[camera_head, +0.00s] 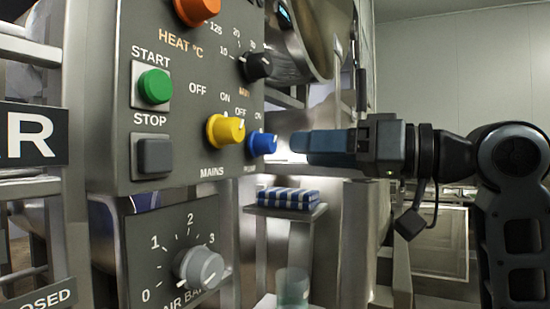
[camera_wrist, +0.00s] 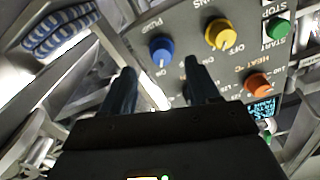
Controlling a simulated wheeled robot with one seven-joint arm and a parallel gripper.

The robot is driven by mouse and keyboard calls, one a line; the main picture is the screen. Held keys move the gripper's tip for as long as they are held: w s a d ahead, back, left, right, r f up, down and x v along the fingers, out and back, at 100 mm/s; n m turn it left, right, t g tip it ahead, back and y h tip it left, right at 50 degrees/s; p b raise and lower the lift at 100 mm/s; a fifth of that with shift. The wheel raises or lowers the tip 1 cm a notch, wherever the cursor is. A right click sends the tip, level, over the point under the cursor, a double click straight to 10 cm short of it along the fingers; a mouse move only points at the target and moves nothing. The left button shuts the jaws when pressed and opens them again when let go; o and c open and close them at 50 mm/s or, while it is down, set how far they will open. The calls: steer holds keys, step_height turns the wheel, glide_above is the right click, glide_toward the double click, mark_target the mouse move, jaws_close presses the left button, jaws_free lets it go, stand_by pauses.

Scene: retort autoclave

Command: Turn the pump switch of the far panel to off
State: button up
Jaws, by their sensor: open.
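The pump switch is a blue knob (camera_head: 262,144) at the lower right of the grey upper panel (camera_head: 165,105), under OFF and ON marks. In the wrist view the blue knob (camera_wrist: 161,47) shows a pale pointer that seems to face the ON mark. My gripper (camera_head: 296,143) is just right of the knob in the head view, pointing at it. In the wrist view my gripper (camera_wrist: 160,78) has its two dark fingers apart, with the knob beyond the tips and between their lines. The fingers look clear of the knob. The gripper holds nothing.
A yellow mains knob (camera_head: 225,130) sits close beside the blue one. The green start button (camera_head: 154,86), stop button (camera_head: 155,156) and black knob (camera_head: 257,66) share the panel. A grey knob (camera_head: 199,268) is below. A striped cloth (camera_head: 288,197) lies on a small stand.

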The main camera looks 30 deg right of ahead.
mark_target(273, 147)
steer(key=x, duration=0.7)
steer(key=shift+w+a+r, duration=0.15)
steer(key=shift+w+a, duration=0.05)
steer(key=shift+a, duration=0.05)
steer(key=c, duration=1)
steer(key=shift+n, duration=0.3)
